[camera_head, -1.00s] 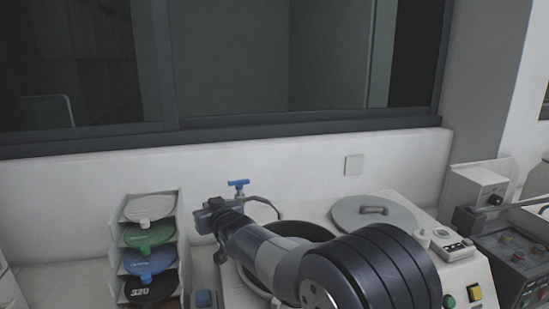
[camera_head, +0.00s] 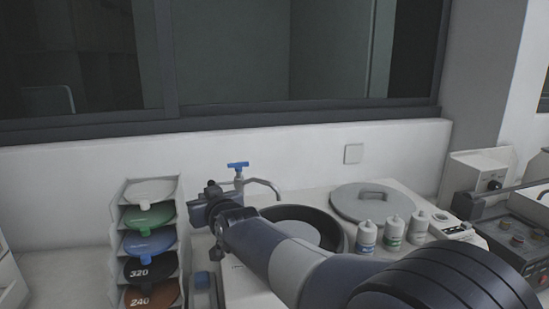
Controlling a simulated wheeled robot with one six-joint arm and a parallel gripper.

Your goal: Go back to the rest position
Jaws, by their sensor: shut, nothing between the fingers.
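My arm reaches from the lower right toward the middle of the head view. My gripper (camera_head: 217,253) is at its far end, small and partly hidden behind my wrist. It points down, shut, with nothing seen held. It is between the rack of discs and the round dark basin (camera_head: 325,222) of the machine, above the worktop. My forearm covers part of the basin and the machine's front.
A rack of coloured discs (camera_head: 150,243) stands left. A blue-handled tap (camera_head: 238,166) rises behind my wrist. A round grey lid (camera_head: 374,202) and three small bottles (camera_head: 392,230) stand right of the basin. A control box (camera_head: 520,235) is at far right.

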